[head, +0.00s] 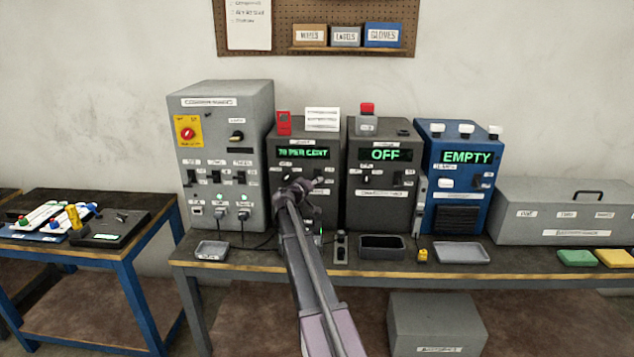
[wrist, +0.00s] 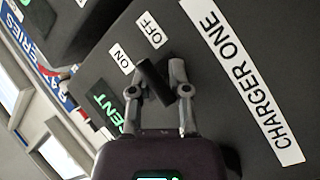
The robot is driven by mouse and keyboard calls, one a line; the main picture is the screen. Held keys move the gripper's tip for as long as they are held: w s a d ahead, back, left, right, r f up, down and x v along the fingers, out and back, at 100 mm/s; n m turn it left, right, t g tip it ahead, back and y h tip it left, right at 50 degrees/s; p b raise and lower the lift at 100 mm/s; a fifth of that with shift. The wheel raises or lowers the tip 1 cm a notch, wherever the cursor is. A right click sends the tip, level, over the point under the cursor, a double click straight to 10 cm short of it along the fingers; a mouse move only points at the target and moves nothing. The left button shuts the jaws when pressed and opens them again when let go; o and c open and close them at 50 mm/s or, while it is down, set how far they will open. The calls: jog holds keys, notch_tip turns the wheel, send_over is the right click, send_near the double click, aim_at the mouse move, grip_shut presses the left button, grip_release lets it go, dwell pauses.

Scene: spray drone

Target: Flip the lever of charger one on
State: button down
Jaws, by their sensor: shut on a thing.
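Charger one (head: 331,165) is a dark grey box on the bench, with a green display reading "70 PER CENT" in the head view. In the wrist view its long white "CHARGER ONE" label (wrist: 241,80) runs down the right side. My gripper (wrist: 158,90) is at its front face, shut on the black lever (wrist: 153,80), which sits between the two fingers. The ON label (wrist: 121,58) and OFF label (wrist: 151,30) are beyond the lever. In the head view my gripper (head: 306,186) covers the lever, and I cannot tell which label it points to.
Another dark box (head: 383,180) showing "OFF" stands close on the right, then a blue box (head: 463,165) showing "EMPTY". A taller grey cabinet (head: 222,140) stands close on the left. Small trays (head: 463,252) lie along the bench front.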

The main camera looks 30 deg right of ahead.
notch_tip(320, 180, up, 2)
jog(key=n+g+y+p, duration=0.2)
jog(key=y+p, duration=0.1)
jog(key=p, duration=0.5)
jog(key=shift+s+a, duration=0.1)
jog(key=y+p, duration=0.1)
jog(key=p, duration=0.1)
jog(key=n+g+y+p, duration=0.1)
jog(key=shift+r+p, duration=0.35)
jog(key=shift+n+g+y+p, duration=0.3)
jog(key=shift+g+y+p, duration=0.5)
jog(key=shift+p, duration=0.15)
jog(key=c, duration=0.9)
grip_release()
jog(key=shift+c, duration=0.2)
jog(key=shift+o, duration=1.1)
jog(key=shift+r, duration=0.2)
jog(key=shift+f, duration=0.1)
jog(key=shift+f+b, duration=0.15)
jog(key=shift+b, duration=0.15)
